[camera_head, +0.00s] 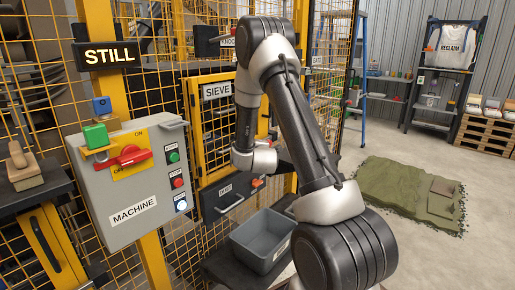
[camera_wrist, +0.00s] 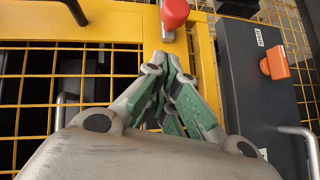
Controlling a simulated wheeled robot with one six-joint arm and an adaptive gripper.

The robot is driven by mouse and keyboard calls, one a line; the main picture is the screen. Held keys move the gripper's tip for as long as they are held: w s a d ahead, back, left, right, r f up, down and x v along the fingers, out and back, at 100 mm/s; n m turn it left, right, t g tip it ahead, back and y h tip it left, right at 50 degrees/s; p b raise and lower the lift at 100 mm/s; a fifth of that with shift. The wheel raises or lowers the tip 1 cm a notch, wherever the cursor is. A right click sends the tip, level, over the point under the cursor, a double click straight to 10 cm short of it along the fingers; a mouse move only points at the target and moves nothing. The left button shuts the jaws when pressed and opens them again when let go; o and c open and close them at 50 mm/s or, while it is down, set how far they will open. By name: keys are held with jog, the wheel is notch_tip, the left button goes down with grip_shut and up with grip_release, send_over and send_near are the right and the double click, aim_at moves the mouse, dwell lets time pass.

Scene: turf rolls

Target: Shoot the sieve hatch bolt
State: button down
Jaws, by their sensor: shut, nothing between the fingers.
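The sieve hatch (camera_head: 187,100) is a yellow-framed mesh door with a SIEVE sign (camera_head: 217,91), behind my arm in the head view. In the wrist view its yellow frame (camera_wrist: 205,60) runs across and down. A red knob (camera_wrist: 174,12) on a grey metal fitting, which looks like the bolt, sits at the top of that view. My gripper (camera_wrist: 170,82) is shut and empty, its green-padded fingertips together just below the knob in the picture. I cannot tell whether they touch the fitting. My arm hides the bolt and fingertips in the head view.
A dark box (camera_wrist: 245,80) with an orange knob (camera_wrist: 277,62) stands right of the gripper. A grey machine panel (camera_head: 125,180) with a red switch is at left. A grey bin (camera_head: 262,240) sits below the hatch. The floor at right is open around a green turf mat (camera_head: 400,190).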

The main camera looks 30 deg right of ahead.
jog(key=v, duration=0.9)
jog(key=shift+s, duration=0.35)
jog(key=shift+a, duration=0.1)
jog(key=s+a+f+m+g+y, duration=0.2)
jog(key=f, duration=0.3)
jog(key=s+a+f+m+g+y, duration=0.1)
jog(key=s+f+m+g, duration=0.15)
jog(key=f, duration=0.25)
jog(key=s+a+f+m+g+y, duration=0.1)
jog(key=s+a+m+g+y, duration=0.25)
jog(key=s, duration=0.25)
jog(key=s+a+r+m+g, duration=0.1)
jog(key=s+a+r, duration=0.1)
jog(key=s+r, duration=0.9)
jog(key=s+a+r+m+g, duration=0.1)
jog(key=s+a+r+m, duration=0.1)
jog(key=s+r, duration=1)
jog(key=v, duration=0.3)
jog(key=shift+w, duration=0.25)
